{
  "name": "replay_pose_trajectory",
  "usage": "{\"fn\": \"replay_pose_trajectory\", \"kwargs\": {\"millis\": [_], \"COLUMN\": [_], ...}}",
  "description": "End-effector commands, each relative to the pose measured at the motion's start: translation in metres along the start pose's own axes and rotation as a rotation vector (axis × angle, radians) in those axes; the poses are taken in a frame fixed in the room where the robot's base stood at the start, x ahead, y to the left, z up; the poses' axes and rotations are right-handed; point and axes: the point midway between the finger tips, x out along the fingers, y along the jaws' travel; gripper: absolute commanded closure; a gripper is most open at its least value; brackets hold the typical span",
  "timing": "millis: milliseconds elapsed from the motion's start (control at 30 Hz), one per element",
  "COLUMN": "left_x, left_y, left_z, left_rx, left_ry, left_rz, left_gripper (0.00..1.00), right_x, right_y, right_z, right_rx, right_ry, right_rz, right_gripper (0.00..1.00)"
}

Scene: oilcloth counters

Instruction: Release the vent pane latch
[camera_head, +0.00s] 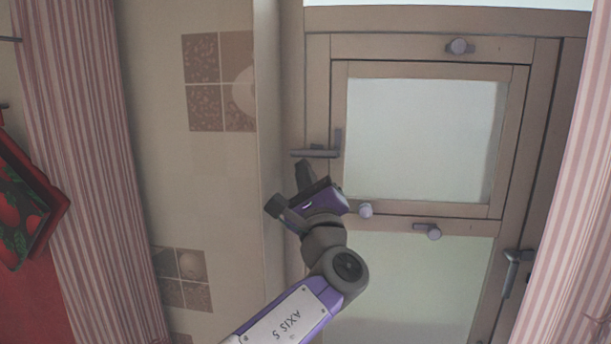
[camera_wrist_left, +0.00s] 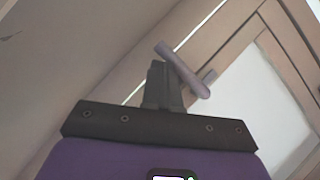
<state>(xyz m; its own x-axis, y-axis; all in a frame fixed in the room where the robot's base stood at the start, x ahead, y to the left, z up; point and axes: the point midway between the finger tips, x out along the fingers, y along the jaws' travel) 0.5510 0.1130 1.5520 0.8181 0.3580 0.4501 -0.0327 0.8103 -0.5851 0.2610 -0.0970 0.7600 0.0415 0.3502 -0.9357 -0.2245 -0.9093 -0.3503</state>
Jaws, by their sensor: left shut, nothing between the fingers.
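The vent pane (camera_head: 425,140) is a small framed pane in the upper part of the window in the head view; it looks closed in its frame. Its latch (camera_head: 316,153) is a grey handle on the left side of the pane's frame, its lever lying crosswise and reaching left. In the left wrist view the latch (camera_wrist_left: 184,70) is just beyond the fingertips, slightly to the right. My left gripper (camera_head: 304,166) is shut and empty, just below the latch lever; its fingers (camera_wrist_left: 158,70) appear close to it, and I cannot tell whether they touch. My right gripper is out of view.
A larger handle (camera_head: 515,262) is at lower right. Striped curtains (camera_head: 90,150) (camera_head: 570,190) hang at both sides. A tiled wall (camera_head: 200,130) is left of the window.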

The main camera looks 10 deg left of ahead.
Motion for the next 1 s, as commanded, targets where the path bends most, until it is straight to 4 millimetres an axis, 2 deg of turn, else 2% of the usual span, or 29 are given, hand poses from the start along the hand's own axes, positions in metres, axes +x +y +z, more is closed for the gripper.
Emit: {"fn": "replay_pose_trajectory", "kwargs": {"millis": [367,767,1000], "left_x": [-0.001,-0.026,-0.071], "left_y": [0.002,0.023,0.037], "left_z": [-0.001,-0.03,-0.023], "left_rx": [-0.001,-0.006,-0.007], "left_ry": [-0.002,0.004,0.007], "left_rz": [-0.001,-0.005,-0.007], "left_gripper": [1.0,1.0,1.0], "right_x": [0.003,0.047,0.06], "right_y": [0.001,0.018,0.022], "right_z": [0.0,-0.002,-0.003], "right_rx": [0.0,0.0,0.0], "right_ry": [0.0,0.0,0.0], "right_rz": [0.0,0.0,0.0], "right_gripper": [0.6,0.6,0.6]}}
